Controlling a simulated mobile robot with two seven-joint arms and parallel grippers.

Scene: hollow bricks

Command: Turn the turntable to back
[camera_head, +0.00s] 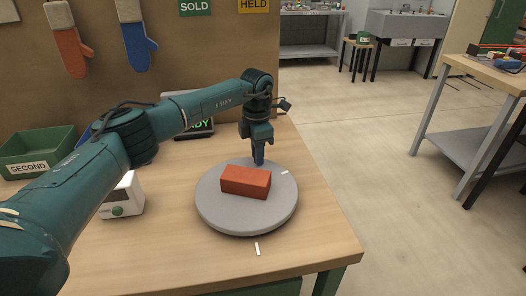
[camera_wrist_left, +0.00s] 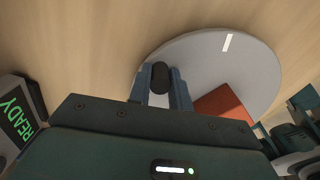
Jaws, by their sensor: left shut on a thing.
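The grey round turntable (camera_head: 222,207) lies on the wooden table, and it also shows in the left wrist view (camera_wrist_left: 195,55). A red brick (camera_head: 246,182) rests on it near the middle; its corner shows in the left wrist view (camera_wrist_left: 222,104). A short white mark (camera_head: 285,172) is on the disc's far right rim. My left gripper (camera_head: 258,160) points down at the turntable's back rim. In the left wrist view its fingers (camera_wrist_left: 160,88) are shut on a dark round knob (camera_wrist_left: 160,76). My right gripper is in neither view.
A white strip (camera_head: 257,249) lies on the table in front of the turntable. A white box with a green knob (camera_head: 122,197) and a green bin marked SECOND (camera_head: 38,150) stand left. A display reading READY (camera_head: 198,130) stands behind. The table's right edge is near.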

